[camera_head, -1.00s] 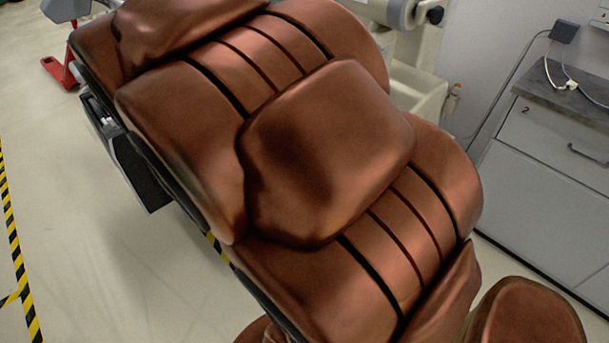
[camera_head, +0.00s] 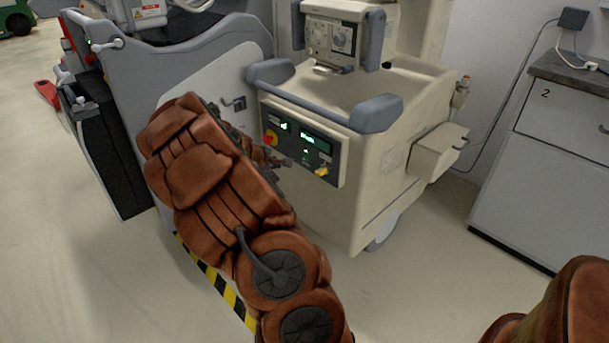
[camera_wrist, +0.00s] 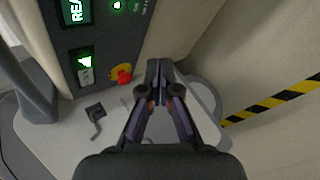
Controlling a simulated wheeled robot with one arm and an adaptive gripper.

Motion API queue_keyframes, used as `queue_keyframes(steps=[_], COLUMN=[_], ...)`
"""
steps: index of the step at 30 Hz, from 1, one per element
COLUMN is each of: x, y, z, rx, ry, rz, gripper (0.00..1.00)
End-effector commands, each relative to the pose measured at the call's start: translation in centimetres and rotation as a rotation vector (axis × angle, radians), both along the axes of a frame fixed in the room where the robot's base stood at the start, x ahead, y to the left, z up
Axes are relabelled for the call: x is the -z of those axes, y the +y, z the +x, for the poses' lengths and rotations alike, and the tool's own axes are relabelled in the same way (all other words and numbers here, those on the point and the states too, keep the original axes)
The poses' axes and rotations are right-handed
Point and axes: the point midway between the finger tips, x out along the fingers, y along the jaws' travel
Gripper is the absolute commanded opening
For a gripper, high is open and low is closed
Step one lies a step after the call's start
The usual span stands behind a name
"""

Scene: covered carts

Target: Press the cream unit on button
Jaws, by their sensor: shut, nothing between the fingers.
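The cream unit (camera_head: 330,195) stands in the middle of the head view with a dark control panel (camera_head: 335,178) on its front. The panel has a lit green button or lamp (camera_head: 285,126), a green display (camera_head: 315,140), a red-and-yellow knob (camera_head: 270,138) and a yellow knob (camera_head: 321,171). I cannot tell which control is the on button. My gripper (camera_head: 286,162) is close to the panel's lower edge, partly hidden by my arm. In the wrist view my gripper (camera_wrist: 160,66) is shut and empty, beside the red knob (camera_wrist: 123,76); a lit green control (camera_wrist: 84,62) is further left.
A grey cart (camera_head: 185,65) with a small handle (camera_head: 236,103) stands left of the unit. Blue-grey bumpers (camera_head: 376,113) stick out at the unit's top corners. A grey cabinet (camera_head: 535,180) is at the right. Yellow-black tape (camera_head: 215,280) marks the floor; open floor lies in front.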

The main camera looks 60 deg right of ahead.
Motion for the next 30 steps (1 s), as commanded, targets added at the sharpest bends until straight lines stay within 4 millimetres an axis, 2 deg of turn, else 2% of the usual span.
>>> queue_keyframes(steps=[1, 3, 6, 22, 30], x=[2.6, 4.2, 5.5, 5.8, 5.8], y=[-0.8, -1.4, -1.9, -2.4, -4.8], z=[0.4, 0.7, 1.1, 1.2, 0.4], rx=[-0.022, -0.047, -0.070, -0.082, -0.079], ry=[0.009, 0.021, 0.029, 0.033, 0.034], rz=[0.002, 0.004, 0.006, 0.009, 0.010], gripper=[0.00, 0.00, 0.00, 0.00, 0.00])
